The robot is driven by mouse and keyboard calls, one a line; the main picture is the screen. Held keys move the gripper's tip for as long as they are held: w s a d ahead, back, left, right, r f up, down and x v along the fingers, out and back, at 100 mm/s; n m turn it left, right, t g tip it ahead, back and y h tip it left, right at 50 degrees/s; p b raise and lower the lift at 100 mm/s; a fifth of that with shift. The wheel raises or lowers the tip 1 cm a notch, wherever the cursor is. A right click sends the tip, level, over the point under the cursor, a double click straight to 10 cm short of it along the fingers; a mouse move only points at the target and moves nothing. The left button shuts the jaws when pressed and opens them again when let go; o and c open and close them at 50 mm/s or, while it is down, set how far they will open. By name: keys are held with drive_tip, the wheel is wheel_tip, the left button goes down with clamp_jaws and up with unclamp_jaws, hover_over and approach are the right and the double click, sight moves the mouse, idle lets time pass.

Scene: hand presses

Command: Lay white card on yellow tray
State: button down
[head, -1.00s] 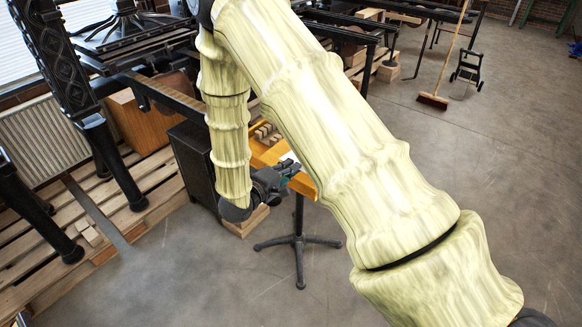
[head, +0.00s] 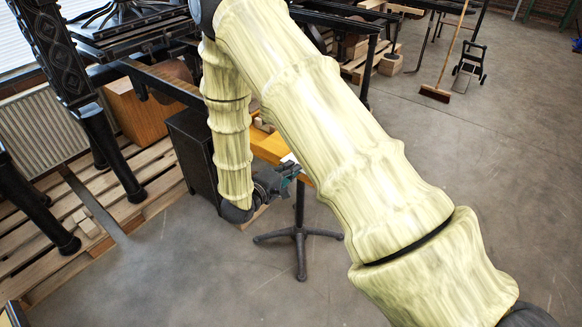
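My gripper (head: 287,172) is small and dark at the end of my pale, ribbed arm, in the middle of the head view. It is at the near edge of an orange-yellow wooden top (head: 268,147) on a dark stand. Its fingers are too small and too hidden to tell whether they are open or shut. A small white patch (head: 289,158) shows just behind the gripper. It may be the white card, but I cannot tell whether it is held or lying. My upper arm covers most of the top. I cannot make out a yellow tray.
The stand's dark splayed foot (head: 299,235) is on the concrete floor below. A dark cabinet (head: 192,155) is left of my forearm. Black iron presses and wooden pallets (head: 150,195) fill the left. A broom (head: 434,93) stands at back right. Open floor lies right and in front.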

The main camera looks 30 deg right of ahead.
idle(0.4)
drive_tip(key=c, duration=1.6)
unclamp_jaws()
drive_tip(key=shift+o, duration=0.4)
drive_tip(key=shift+f+b, duration=0.45)
drive_tip(key=shift+f, duration=0.85)
drive_tip(key=shift+s+a, duration=0.1)
drive_tip(key=shift+a, duration=0.1)
drive_tip(key=shift+f+p+v, duration=0.15)
drive_tip(key=shift+p+v, duration=0.25)
drive_tip(key=shift+v, duration=0.55)
drive_tip(key=shift+f+p+v, duration=0.1)
drive_tip(key=shift+p+v, duration=0.25)
drive_tip(key=shift+v, duration=0.55)
drive_tip(key=shift+s+a, duration=0.1)
drive_tip(key=shift+a, duration=0.1)
drive_tip(key=shift+r, duration=0.1)
